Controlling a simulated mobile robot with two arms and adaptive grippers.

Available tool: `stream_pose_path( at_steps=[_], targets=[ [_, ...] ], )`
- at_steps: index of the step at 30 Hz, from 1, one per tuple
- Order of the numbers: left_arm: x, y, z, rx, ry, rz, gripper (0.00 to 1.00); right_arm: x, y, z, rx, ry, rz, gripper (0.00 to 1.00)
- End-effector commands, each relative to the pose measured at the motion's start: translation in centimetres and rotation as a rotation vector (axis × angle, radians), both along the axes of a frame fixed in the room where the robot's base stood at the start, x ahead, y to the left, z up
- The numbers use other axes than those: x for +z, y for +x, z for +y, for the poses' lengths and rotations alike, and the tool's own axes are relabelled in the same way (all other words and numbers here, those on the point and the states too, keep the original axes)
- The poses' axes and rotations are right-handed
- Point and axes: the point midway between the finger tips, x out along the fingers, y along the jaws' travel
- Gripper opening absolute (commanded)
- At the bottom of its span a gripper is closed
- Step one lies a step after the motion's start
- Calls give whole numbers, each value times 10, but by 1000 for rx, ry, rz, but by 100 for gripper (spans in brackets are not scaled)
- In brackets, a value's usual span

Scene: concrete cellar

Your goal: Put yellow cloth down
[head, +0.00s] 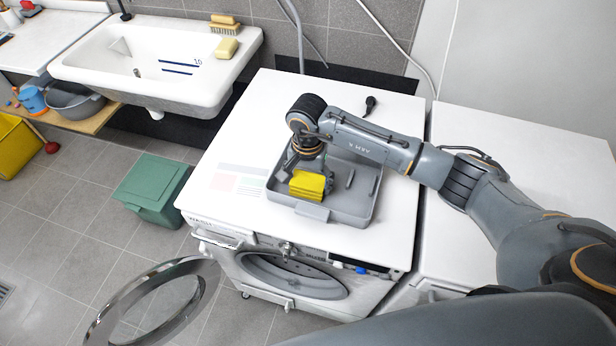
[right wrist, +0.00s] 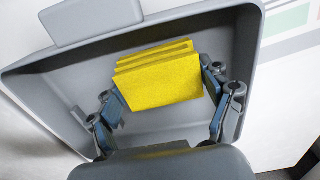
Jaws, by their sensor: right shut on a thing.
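The folded yellow cloth (head: 307,185) is at the front left of a grey tray (head: 338,213) on top of the washing machine. My right gripper (head: 296,177) reaches down over the tray and is shut on the cloth. In the right wrist view the cloth (right wrist: 160,80) sits between the two fingers (right wrist: 162,87), with the tray (right wrist: 95,55) around and below it. I cannot tell whether the cloth touches the tray floor. My left gripper is not in view.
The washing machine's (head: 235,148) round door (head: 150,300) hangs open at the front. A small dark object (head: 370,104) lies behind the tray. A white sink (head: 160,60) and a green bin (head: 152,190) stand to the left. The white top on the right (head: 530,150) is largely bare.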

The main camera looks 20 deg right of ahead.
Motion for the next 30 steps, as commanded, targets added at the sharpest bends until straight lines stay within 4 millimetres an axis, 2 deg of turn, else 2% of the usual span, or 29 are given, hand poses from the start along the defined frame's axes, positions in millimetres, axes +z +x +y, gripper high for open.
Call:
stream_pose_path(
  at_steps=[2, 13, 14, 16, 26, 30],
  targets=[
    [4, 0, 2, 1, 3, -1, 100, -3, 0, 0, -1, 1, -1, 53],
    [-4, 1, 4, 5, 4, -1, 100, -9, 0, 0, 0, 0, -1, 53],
    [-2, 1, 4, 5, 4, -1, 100, -7, 0, 0, 0, 0, -1, 85],
    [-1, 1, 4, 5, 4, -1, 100, -7, 0, 0, 0, 0, -1, 100],
    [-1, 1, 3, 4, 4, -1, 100, -6, 0, 0, 0, 0, -1, 100],
    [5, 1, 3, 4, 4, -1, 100, -1, 0, 0, -1, 1, -1, 100]
  ],
)
